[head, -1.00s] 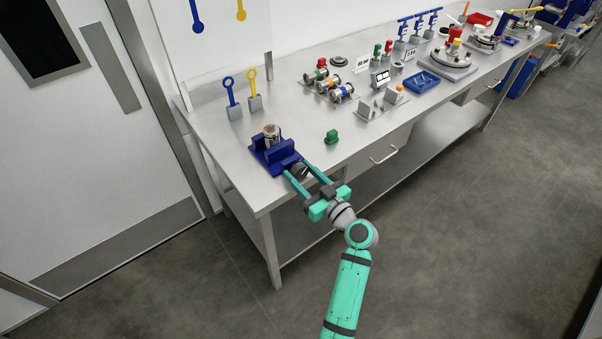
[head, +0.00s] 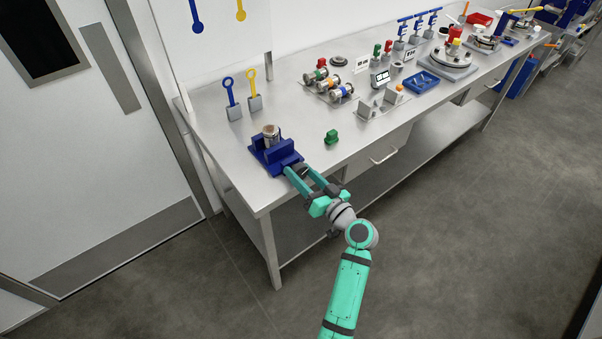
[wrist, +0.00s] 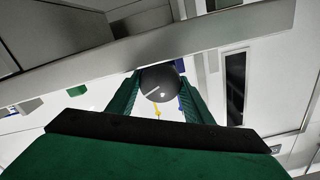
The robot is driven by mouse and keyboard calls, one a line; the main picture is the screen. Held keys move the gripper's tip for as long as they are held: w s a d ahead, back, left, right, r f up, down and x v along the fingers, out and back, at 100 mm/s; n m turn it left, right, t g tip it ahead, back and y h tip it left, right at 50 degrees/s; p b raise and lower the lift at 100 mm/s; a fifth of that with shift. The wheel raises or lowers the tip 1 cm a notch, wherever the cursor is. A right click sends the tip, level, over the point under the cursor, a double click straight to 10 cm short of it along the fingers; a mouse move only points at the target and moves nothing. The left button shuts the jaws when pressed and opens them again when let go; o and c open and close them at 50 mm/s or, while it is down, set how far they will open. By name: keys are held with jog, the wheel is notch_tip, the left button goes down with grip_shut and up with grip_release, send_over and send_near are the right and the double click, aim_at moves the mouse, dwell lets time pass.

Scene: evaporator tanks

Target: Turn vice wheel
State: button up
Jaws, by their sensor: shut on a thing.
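The blue vice (head: 280,156) sits at the left front corner of the steel bench. A metallic cylindrical piece (head: 271,133) stands upright at the vice. My gripper (head: 297,171) reaches the front of the vice from the bench's front edge. In the wrist view the dark round vice wheel (wrist: 161,84), with a pale line on its face, lies between the two green fingers. My gripper is shut on the wheel, one finger on each side. In the head view the fingers mostly hide the wheel.
A small green block (head: 331,137) stands on the bench right of the vice. Blue (head: 234,106) and yellow (head: 254,97) ring-topped tools stand behind it. A drawer handle (head: 384,156) sticks out of the bench front. The floor right of my arm is clear.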

jog(key=o, duration=1)
jog(key=shift+o, duration=0.2)
jog(key=n, duration=0.3)
jog(key=shift+n, duration=0.4)
jog(key=shift+s+d+n, duration=0.2)
jog(key=shift+s+n, duration=0.1)
jog(key=s+d+m, duration=0.3)
jog(key=s+d, duration=0.3)
jog(key=s, duration=0.3)
jog(key=shift+d+f, duration=0.15)
jog(key=shift+f, duration=0.15)
